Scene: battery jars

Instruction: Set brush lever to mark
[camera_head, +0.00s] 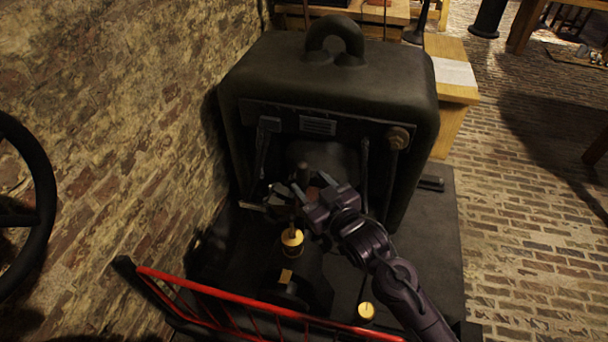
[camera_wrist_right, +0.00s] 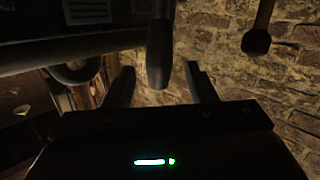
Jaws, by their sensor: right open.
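The brush lever's dark rounded handle (camera_head: 302,172) stands up in front of the black machine (camera_head: 330,75) in the head view. It also shows in the right wrist view (camera_wrist_right: 159,52), pointing down between the fingers. My right gripper (camera_head: 298,190) is open around the handle, with a finger on either side; in the right wrist view (camera_wrist_right: 160,70) gaps show beside the handle, and I cannot tell whether it touches anything. The mark cannot be made out. The lever's lower part is hidden behind the gripper. My left gripper is not in view.
Two brass-coloured caps (camera_head: 292,238) (camera_head: 366,311) stand near the front of the machine. A red rail (camera_head: 250,305) crosses the front. A brick wall (camera_head: 110,110) is close on the left. A black handwheel (camera_head: 40,190) is at the left edge. Brick floor (camera_head: 530,240) lies open at right.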

